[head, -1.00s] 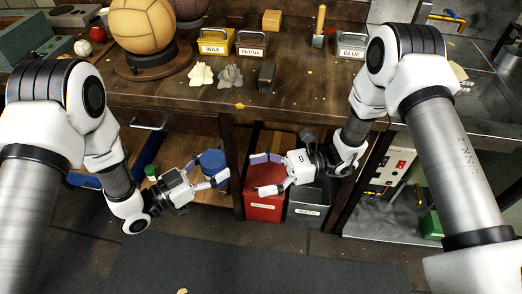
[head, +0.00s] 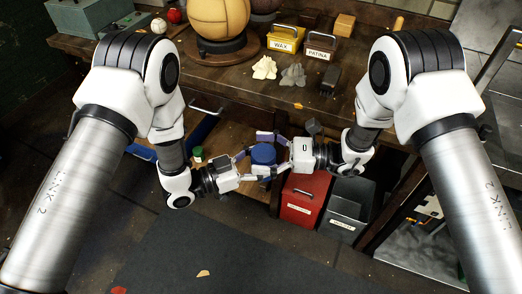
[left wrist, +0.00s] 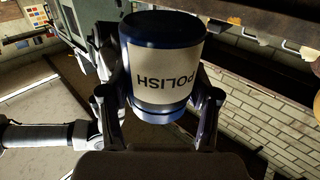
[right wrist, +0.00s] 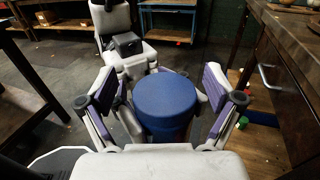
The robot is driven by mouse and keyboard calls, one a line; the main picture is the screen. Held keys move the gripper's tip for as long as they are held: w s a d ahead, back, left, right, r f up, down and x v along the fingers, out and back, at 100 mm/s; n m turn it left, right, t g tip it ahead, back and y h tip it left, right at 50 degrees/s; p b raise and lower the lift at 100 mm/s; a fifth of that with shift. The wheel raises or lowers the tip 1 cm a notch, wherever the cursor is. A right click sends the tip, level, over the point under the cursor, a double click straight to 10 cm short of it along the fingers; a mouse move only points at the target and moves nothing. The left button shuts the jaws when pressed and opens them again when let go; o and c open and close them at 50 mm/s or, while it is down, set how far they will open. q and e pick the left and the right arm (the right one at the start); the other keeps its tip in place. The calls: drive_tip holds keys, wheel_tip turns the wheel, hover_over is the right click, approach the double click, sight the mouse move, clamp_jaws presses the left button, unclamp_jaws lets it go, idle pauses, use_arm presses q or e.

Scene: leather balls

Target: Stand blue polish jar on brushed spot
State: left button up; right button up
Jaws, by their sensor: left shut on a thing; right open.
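The blue polish jar (head: 263,154) is in the air in front of the bench, between my two grippers. My left gripper (head: 252,166) is shut on its sides. In the left wrist view the jar (left wrist: 165,65) has a white POLISH label that reads upside down. My right gripper (head: 271,154) is open, its fingers on both sides of the jar. In the right wrist view the blue lid (right wrist: 168,98) lies between the spread fingers, with a gap visible at the right finger. I cannot make out a brushed spot on the bench.
The wooden bench (head: 215,88) holds a ball on a stand (head: 222,50), WAX (head: 285,40) and PATINA (head: 320,46) tins, two crumpled rags and a dark block (head: 329,82). Crumbs lie on it. A red bin (head: 303,200) and a grey bin (head: 345,212) stand below.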

drive_tip(key=c, duration=1.5)
use_arm(q)
drive_tip(key=o, duration=1.5)
drive_tip(key=shift+a, duration=0.1)
